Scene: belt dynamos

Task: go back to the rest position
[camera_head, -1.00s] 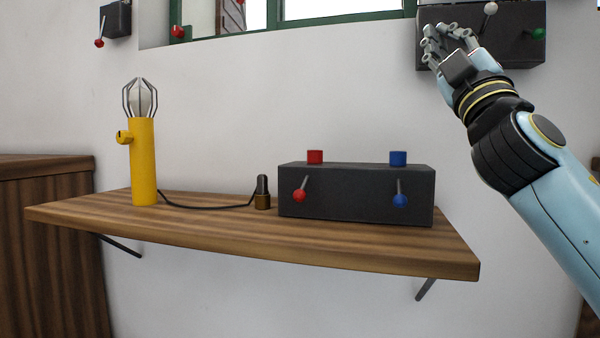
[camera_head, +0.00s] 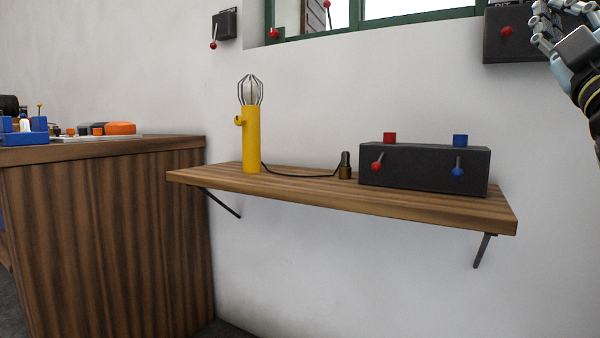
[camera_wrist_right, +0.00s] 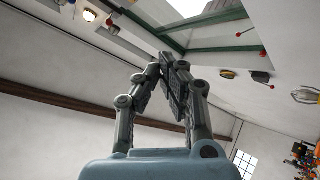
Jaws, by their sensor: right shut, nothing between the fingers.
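My right gripper (camera_head: 545,30) is at the upper right edge of the head view, in front of the dark wall box (camera_head: 500,45). In the right wrist view my right gripper (camera_wrist_right: 165,65) has its fingers together with nothing between them. It stands clear of the shelf. My left gripper is in neither view.
A wooden wall shelf (camera_head: 300,197) holds a yellow caged lamp (camera_head: 250,140), a small dark plug (camera_head: 345,168) and a black box (camera_head: 425,170) with red and blue levers. A wooden bench (camera_head: 100,230) with tools stands left. A small lever box (camera_head: 224,24) hangs above.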

